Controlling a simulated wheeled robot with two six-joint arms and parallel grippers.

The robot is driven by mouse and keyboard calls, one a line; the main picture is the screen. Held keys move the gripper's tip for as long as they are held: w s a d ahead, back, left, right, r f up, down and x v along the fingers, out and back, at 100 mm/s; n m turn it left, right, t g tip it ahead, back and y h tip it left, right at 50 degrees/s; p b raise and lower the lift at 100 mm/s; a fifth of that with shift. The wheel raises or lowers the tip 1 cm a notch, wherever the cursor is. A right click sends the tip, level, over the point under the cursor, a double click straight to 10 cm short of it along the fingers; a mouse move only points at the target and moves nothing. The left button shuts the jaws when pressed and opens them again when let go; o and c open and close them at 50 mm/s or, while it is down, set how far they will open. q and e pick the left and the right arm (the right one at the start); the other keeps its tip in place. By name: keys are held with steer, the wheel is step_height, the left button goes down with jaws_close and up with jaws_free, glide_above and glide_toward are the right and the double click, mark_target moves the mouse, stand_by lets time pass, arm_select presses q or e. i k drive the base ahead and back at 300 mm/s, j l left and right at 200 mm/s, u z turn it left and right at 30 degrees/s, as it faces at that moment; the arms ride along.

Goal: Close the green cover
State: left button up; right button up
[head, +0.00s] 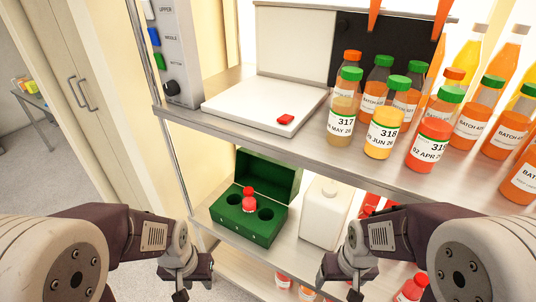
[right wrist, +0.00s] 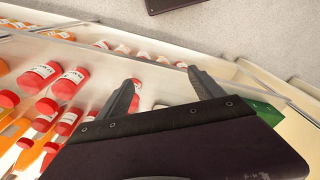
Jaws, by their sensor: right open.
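A green box (head: 238,229) stands on the lower shelf, left of the middle in the head view. Its green cover (head: 270,176) stands raised at the back, so the box is open. A red-capped small bottle (head: 249,203) sits in it between two empty round holes. My left gripper (head: 194,286) is open and empty, in front of and left of the box, apart from it. My right gripper (head: 338,288) is open at the lower right, apart from the box; its spread fingers show in the right wrist view (right wrist: 163,88). A green piece (right wrist: 265,112) shows partly behind it there.
A white jug (head: 325,215) stands close right of the box. The upper shelf (head: 300,142) overhangs behind, with several juice bottles (head: 383,132) and a white plate (head: 255,103) with a red block. Red-capped bottles (head: 412,289) are at the lower right. A shelf post (head: 170,150) rises on the left.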

mark_target(280, 181)
steer(key=i+j, duration=0.2)
steer(key=j, duration=0.2)
steer(key=i+j, duration=0.2)
steer(key=j, duration=0.15)
steer(key=i+j, duration=0.2)
steer(key=j, duration=0.2)
steer(key=i+j, duration=0.2)
steer(key=j, duration=0.2)
steer(key=u, duration=0.05)
